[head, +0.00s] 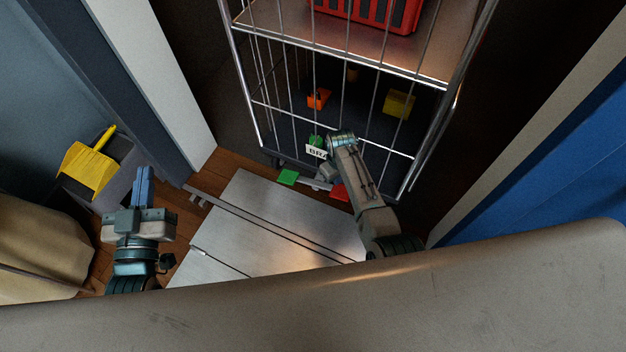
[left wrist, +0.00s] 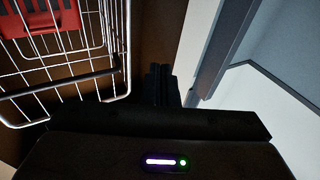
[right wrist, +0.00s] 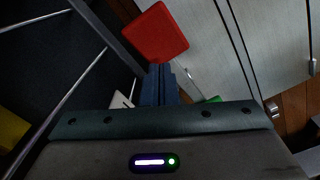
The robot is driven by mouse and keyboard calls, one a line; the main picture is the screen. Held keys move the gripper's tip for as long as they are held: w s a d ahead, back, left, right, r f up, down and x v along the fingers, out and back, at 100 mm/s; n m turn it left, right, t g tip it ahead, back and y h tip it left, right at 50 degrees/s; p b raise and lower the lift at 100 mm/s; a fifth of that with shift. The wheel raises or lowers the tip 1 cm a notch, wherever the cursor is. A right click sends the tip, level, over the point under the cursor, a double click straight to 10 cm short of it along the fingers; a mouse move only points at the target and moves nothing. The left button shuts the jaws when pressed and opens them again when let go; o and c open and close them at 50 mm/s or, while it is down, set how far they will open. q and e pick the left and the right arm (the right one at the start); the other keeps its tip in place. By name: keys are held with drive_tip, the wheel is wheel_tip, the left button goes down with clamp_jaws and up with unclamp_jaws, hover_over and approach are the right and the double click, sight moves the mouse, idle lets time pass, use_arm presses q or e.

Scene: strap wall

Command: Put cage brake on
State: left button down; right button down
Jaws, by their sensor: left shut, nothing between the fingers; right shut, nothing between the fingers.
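The wire cage (head: 345,55) stands ahead on the far side of the metal plate. At its lower front edge are a green pedal (head: 288,177) on the left and a red pedal (head: 340,191) on the right. A partly covered label reading "BR" (head: 315,152) hangs above them. My right gripper (head: 341,140) is at the cage's low front, its fingertips hidden in the head view. In the right wrist view its shut fingers (right wrist: 158,72) point toward the red pedal (right wrist: 155,34); contact is unclear. The green pedal (right wrist: 214,99) barely shows. My left gripper (head: 143,180) is shut and empty, left of the plate.
A red crate (head: 370,12) sits on the cage's shelf. Orange (head: 318,98) and yellow (head: 398,104) objects lie in its lower part. A metal plate (head: 270,225) covers the floor. A white post (head: 165,70) stands left, a blue panel (head: 540,180) right, and a yellow dustpan (head: 88,168) far left.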

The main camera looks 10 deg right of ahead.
drive_tip(key=shift+r+p, duration=0.4)
drive_tip(key=shift+p, duration=0.05)
drive_tip(key=shift+r+p, duration=0.35)
drive_tip(key=shift+p, duration=0.05)
drive_tip(key=shift+r+p, duration=0.65)
drive_tip(key=shift+p, duration=0.05)
drive_tip(key=shift+r+p, duration=0.45)
drive_tip(key=shift+p, duration=0.1)
use_arm(q)
drive_tip(key=s+f+g, duration=0.9)
drive_tip(key=f+g, duration=0.2)
drive_tip(key=f, duration=0.2)
drive_tip(key=shift+s, duration=0.15)
use_arm(e)
drive_tip(key=shift+r, duration=0.1)
use_arm(q)
drive_tip(key=shift+a, duration=0.1)
